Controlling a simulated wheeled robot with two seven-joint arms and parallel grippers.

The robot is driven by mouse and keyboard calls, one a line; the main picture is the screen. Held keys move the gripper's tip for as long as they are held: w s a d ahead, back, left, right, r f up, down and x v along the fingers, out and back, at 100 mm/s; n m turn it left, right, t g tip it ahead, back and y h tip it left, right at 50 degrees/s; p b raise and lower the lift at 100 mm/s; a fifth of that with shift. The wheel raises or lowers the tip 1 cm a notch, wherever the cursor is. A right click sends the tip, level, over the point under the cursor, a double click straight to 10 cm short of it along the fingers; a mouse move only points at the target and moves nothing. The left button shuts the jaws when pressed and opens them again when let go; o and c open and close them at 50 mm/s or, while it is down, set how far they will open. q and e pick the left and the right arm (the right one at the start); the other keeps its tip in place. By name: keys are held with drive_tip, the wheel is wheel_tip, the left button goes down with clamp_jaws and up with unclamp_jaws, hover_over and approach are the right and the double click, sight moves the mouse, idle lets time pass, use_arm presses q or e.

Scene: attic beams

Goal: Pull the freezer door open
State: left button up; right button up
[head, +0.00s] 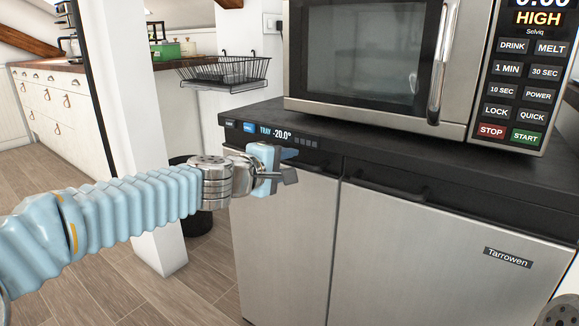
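The freezer is a low steel cabinet with a black top and two doors side by side, a left door (285,240) and a right door (430,260). Both doors look closed. A dark bar handle (392,191) runs along the top of the right door. The top edge of the left door is partly hidden by my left gripper (290,165). That gripper is in front of the left door's upper part, its fingers apart and pointing right. I cannot tell whether it touches the door or its handle.
A microwave (375,55) stands on the freezer's black top (245,115). A display strip (272,132) reads -20.0°. A white post (160,220) and a dark bin (197,222) stand left of the freezer. A wire rack (225,72) hangs behind. Wooden floor is clear at lower left.

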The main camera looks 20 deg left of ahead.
use_arm(q)
drive_tip(key=shift+w+d+f, duration=0.1)
drive_tip(key=shift+w+d, duration=0.15)
drive_tip(key=shift+w, duration=0.35)
clamp_jaws()
drive_tip(key=shift+s+a, duration=0.1)
